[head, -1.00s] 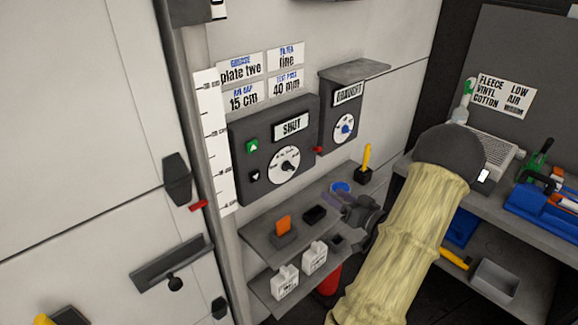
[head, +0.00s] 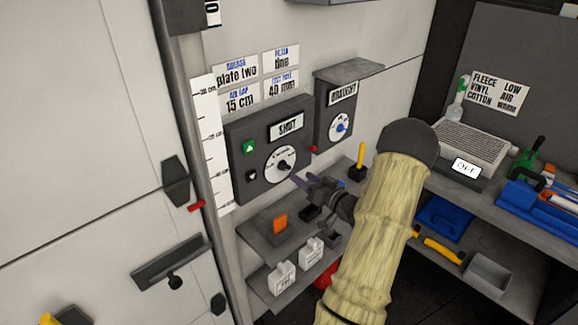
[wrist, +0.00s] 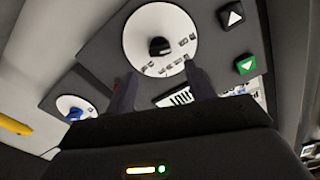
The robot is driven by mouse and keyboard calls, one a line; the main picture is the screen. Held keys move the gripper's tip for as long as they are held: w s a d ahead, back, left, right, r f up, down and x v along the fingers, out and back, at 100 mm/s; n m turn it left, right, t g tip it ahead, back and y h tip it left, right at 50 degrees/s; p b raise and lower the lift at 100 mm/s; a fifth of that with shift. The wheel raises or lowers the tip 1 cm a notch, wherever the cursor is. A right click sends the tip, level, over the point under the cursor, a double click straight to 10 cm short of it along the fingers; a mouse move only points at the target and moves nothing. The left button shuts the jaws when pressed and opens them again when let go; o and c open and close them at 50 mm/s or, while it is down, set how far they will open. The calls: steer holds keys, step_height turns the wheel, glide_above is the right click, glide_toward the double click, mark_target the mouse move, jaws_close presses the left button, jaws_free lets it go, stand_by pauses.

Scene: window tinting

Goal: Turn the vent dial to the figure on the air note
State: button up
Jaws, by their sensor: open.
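The air note (head: 240,100), reading "15 cm", hangs above the panel with other notes. A second dial, with a blue knob (head: 340,127), is on the "DRAUGHT" box. My gripper (head: 305,182) is open and empty, just below and right of the black-knobbed dial. Its fingers (wrist: 160,82) point at the dial, apart from the knob.
Green (head: 249,147) and black arrow buttons are left of the dial. A red knob (head: 313,149) is to its right. Below, a shelf (head: 252,231) holds an orange item (head: 280,224); white bottles (head: 283,278) stand lower. A yellow-handled tool (head: 360,158) stands right of my gripper.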

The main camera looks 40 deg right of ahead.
mark_target(288, 168)
steer(key=w, duration=0.2)
steer(key=w+p, duration=0.1)
steer(key=w, duration=0.4)
steer(key=shift+w+a+p, duration=0.2)
steer(key=shift+a+p, duration=0.15)
steer(key=c, duration=1)
